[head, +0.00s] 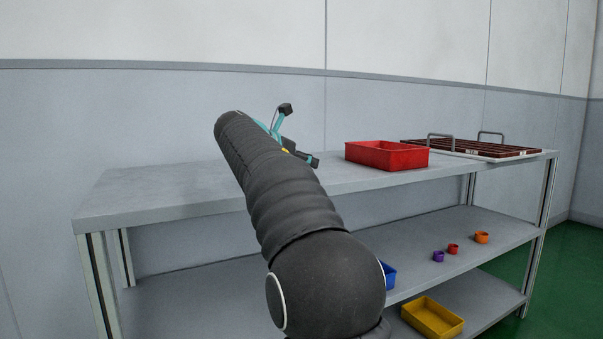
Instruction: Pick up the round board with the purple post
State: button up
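I see no round board with a purple post in the head view. The only purple thing is a small ring-like or cup-like piece (438,256) on the middle shelf, and I cannot tell its exact shape. My gripper (300,136) is above the top shelf, left of the red bin, with its dark fingertips spread well apart. Nothing shows between them. My arm hides part of the top shelf and the shelves below.
The grey shelf rack (150,196) has a red bin (387,155) and a brown gridded tray (470,147) with handles on top. A red piece (453,249) and an orange piece (482,237) stand on the middle shelf.

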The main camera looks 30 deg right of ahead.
grip_shut()
